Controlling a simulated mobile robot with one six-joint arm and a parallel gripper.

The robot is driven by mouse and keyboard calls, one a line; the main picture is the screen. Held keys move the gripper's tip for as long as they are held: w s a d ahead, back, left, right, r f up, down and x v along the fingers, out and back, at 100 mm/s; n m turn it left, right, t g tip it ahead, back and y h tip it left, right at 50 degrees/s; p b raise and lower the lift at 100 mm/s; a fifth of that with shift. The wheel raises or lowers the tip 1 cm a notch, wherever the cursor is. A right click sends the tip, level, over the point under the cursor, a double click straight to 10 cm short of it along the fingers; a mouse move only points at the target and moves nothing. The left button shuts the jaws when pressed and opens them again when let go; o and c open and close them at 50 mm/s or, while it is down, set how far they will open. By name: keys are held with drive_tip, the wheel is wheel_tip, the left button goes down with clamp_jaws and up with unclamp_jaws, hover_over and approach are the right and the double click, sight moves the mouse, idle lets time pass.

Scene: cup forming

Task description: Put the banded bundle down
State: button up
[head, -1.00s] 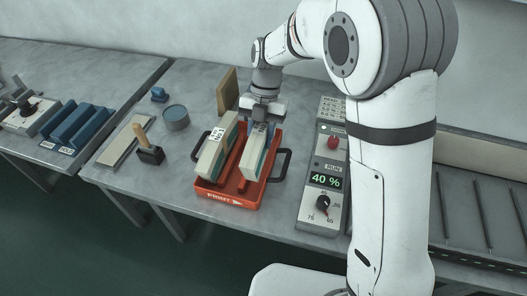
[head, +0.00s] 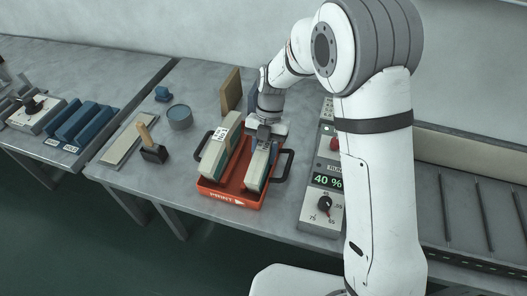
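The banded bundle (head: 257,171), a pale stack with a dark teal layer, is in the right half of the red tray (head: 229,199). It lies lengthwise, low between the tray's walls; I cannot tell whether its underside touches the tray floor. My gripper (head: 263,134) is at the bundle's far upper end, pointing down, and looks shut on it. The fingertips are mostly hidden. A second banded bundle (head: 214,155) with a white printed label rests in the left half of the tray, beside the held one.
The tray has black side handles (head: 286,168). A control box (head: 323,205) reading 40 % stands to the right, partly behind my arm. A wooden-handled block (head: 152,150), round blue-grey tin (head: 179,118) and upright brown board (head: 231,90) stand left and behind. Bare table lies left of the tray.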

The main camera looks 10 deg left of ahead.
drive_tip(key=o, duration=0.3)
drive_tip(key=shift+o, duration=0.2)
